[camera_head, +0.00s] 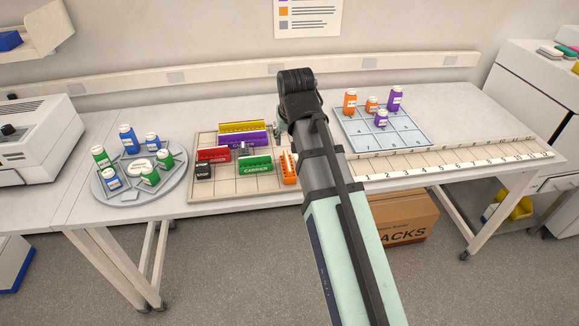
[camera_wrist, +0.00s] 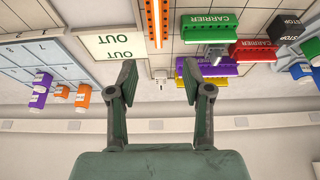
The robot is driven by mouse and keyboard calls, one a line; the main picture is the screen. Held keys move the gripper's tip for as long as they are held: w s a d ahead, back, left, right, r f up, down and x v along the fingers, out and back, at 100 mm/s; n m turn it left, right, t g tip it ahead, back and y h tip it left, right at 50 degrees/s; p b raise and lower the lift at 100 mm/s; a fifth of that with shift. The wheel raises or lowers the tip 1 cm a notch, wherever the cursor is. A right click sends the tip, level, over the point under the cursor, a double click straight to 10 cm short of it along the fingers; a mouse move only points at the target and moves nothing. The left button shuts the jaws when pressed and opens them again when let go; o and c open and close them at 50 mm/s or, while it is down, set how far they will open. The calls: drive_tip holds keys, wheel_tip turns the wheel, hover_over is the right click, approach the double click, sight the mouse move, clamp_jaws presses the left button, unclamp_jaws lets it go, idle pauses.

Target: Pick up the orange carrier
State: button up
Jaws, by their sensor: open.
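The orange carrier (camera_head: 289,167) is a narrow toothed rack at the right edge of the beige gridded board (camera_head: 226,188) in the head view. In the wrist view the orange carrier (camera_wrist: 156,22) lies at the top centre, ahead of the fingertips and apart from them. My gripper (camera_wrist: 160,78) is open with nothing between its fingers. In the head view my arm hides most of the gripper, which is above the back of the table, beyond the carrier.
Green (camera_head: 254,163), red (camera_head: 214,155), yellow (camera_head: 243,128) and purple (camera_head: 236,139) carriers stand left of the orange one. A white OUT card (camera_wrist: 120,42) lies beside it. A blue tray (camera_head: 372,139) with bottles is right; a round tray (camera_head: 112,194) with bottles is left.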

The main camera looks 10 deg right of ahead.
sight(288, 162)
drive_tip(key=p+x, duration=0.3)
drive_tip(key=x, duration=0.8)
drive_tip(key=shift+d+f, duration=0.15)
drive_tip(key=shift+f, duration=0.2)
drive_tip(key=shift+s+p+x, duration=0.15)
drive_tip(key=shift+p+x, duration=0.45)
drive_tip(key=shift+x, duration=0.8)
drive_tip(key=shift+s+p+x, duration=0.15)
drive_tip(key=shift+p+x, duration=0.4)
drive_tip(key=shift+x, duration=0.9)
drive_tip(key=shift+f, duration=0.15)
drive_tip(key=c, duration=0.9)
